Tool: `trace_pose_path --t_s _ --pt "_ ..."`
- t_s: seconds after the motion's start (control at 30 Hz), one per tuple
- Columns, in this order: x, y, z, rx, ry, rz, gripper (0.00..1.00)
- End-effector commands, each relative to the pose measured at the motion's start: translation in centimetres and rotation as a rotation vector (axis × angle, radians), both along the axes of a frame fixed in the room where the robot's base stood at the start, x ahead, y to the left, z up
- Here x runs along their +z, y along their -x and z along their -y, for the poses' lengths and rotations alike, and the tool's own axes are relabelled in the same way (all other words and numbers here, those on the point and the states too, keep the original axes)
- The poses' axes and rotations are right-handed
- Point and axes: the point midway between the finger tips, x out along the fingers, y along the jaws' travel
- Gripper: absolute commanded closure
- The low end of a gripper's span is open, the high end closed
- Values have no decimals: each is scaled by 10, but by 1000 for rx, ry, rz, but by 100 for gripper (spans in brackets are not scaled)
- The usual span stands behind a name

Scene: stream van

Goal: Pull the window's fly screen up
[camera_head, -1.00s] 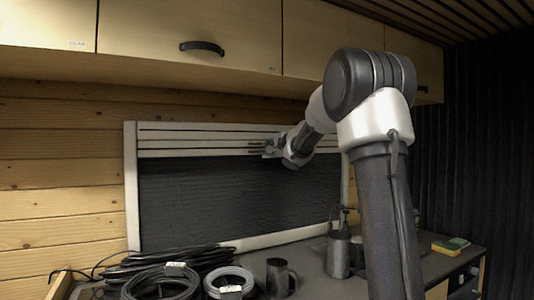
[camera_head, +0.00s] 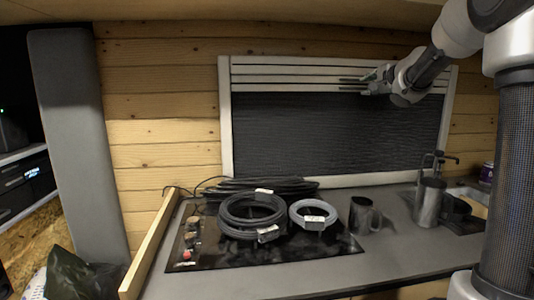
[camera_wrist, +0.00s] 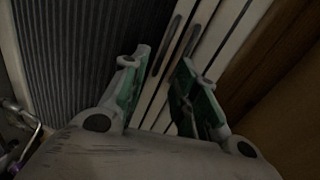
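The window (camera_head: 224,130) has a white frame on the wooden wall. A dark ribbed sheet (camera_head: 320,135) covers most of it, and white slatted rails (camera_head: 290,70) cross its top. I cannot tell which of these is the fly screen. My gripper (camera_head: 366,84) is at the lower rails, right of the window's middle. In the wrist view, the two green-padded fingers (camera_wrist: 160,66) stand apart, with the pale rails (camera_wrist: 172,80) and a slot-like dark grip (camera_wrist: 166,45) showing between and beyond them. Nothing is held between the fingers. Whether they touch the rails is unclear.
The space before the dark sheet is clear.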

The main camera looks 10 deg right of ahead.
Motion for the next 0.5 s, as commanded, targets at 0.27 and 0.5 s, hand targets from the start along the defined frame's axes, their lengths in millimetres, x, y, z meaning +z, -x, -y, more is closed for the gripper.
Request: trace_pose_path --t_s 0.27,0.5 --pt "-83 42 70 -68 613 -318 70" --pt "-169 186 72 197 1020 -810 70"
